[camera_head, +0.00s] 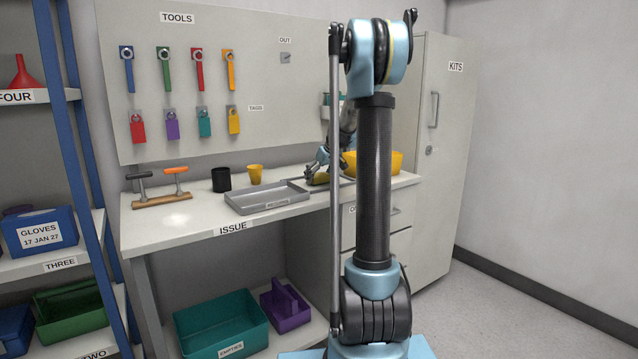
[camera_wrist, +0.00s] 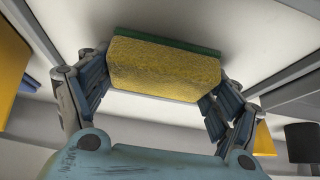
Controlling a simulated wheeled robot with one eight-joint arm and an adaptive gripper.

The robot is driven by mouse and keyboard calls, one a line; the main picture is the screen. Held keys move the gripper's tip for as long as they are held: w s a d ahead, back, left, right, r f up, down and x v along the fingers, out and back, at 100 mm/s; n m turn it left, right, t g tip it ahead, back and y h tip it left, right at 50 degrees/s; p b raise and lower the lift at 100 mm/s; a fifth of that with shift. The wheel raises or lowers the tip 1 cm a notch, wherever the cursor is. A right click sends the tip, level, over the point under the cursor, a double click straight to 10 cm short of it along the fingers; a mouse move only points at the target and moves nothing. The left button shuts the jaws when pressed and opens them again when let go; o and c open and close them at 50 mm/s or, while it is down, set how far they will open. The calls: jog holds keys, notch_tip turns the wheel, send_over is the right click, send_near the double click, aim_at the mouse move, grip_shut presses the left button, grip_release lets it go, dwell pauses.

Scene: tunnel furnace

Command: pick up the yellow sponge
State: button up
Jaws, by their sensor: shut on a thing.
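The yellow sponge (camera_wrist: 165,70) has a green layer along one long side. In the wrist view it sits between the two fingers of my gripper (camera_wrist: 158,82), which is shut on it at both ends. In the head view the sponge (camera_head: 318,179) is small and partly hidden by my gripper (camera_head: 316,170), at the right end of the grey tray on the counter. I cannot tell from these views whether the sponge touches the counter.
The grey tray (camera_head: 268,198) lies on the counter (camera_head: 180,232). A black cup (camera_head: 221,180) and yellow cup (camera_head: 255,174) stand behind it. A wooden rack (camera_head: 162,200) is at the left.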

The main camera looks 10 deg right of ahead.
aim_at(320, 175)
notch_tip(320, 175, up, 10)
dwell(0.7)
